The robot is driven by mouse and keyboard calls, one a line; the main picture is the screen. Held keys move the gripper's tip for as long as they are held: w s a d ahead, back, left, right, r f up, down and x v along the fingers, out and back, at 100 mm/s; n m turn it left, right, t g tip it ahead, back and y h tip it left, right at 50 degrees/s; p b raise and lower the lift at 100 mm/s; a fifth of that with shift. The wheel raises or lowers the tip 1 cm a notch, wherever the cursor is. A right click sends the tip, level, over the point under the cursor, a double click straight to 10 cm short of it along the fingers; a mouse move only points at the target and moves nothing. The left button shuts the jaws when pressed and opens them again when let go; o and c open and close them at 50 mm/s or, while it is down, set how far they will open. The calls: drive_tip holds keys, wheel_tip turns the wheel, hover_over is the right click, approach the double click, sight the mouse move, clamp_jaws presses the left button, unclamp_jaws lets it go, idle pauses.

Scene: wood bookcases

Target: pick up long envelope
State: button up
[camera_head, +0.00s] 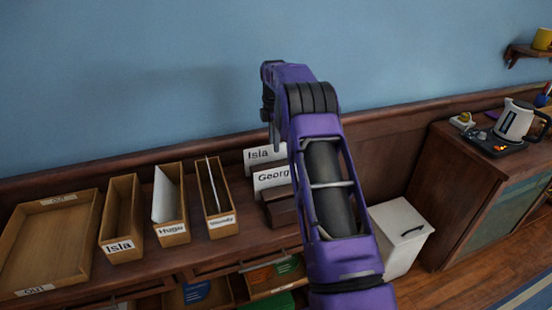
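Two white pieces of mail stand in a dark wooden holder (281,213). The rear one (258,155) reads "Isla" and the front one (268,178) reads "Georg", its end hidden by my arm. White paper (164,193) also stands in the Hugo box, and a thin white sheet (212,185) stands edge-on in the box to its right. I cannot tell which of these is the long envelope. My gripper (273,140) seems to hang down from the wrist, just above and beside the Isla piece. Its fingers are too small and dark to tell whether they are open or touching anything.
On the wooden shelf stand an OUT tray (17,265), an Isla box (123,248), a Hugo box (173,232) and a third labelled box (224,228). At right are a white bin (399,257) and a cabinet (478,170) with a kettle (515,120). The blue wall is close behind.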

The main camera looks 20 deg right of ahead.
sight(276, 157)
drive_tip(key=f, duration=0.4)
drive_tip(key=shift+w+d+f, duration=0.2)
drive_tip(key=shift+d+f, duration=0.05)
drive_tip(key=shift+d, duration=0.15)
clamp_jaws()
